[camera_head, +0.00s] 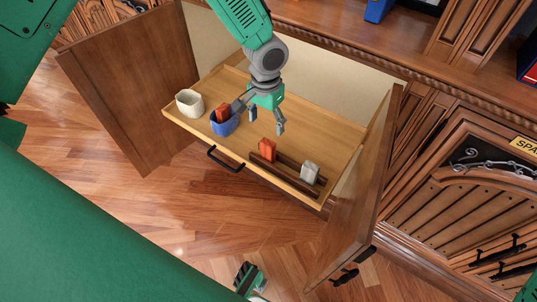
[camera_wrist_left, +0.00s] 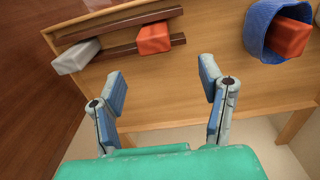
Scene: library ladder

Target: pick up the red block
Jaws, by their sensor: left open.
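One red block (camera_head: 267,149) stands between two dark rails on the wooden drawer tray; the wrist view shows it (camera_wrist_left: 154,38) too. A second red block (camera_head: 223,111) is in a blue basket (camera_head: 224,127); it also shows in the wrist view (camera_wrist_left: 288,37), poking out of the rim. My left gripper (camera_head: 259,117) is open and empty above the tray, fingers pointing down, between the basket and the railed block. In the left wrist view its spread fingers (camera_wrist_left: 161,83) are apart from both blocks.
A white block (camera_head: 310,172) sits between the rails, right of the red one. A cream basket (camera_head: 189,103) stands at the tray's left end. Open cabinet doors (camera_head: 134,87) (camera_head: 358,197) flank the pulled-out tray (camera_head: 325,125). A black handle (camera_head: 225,160) is on its front.

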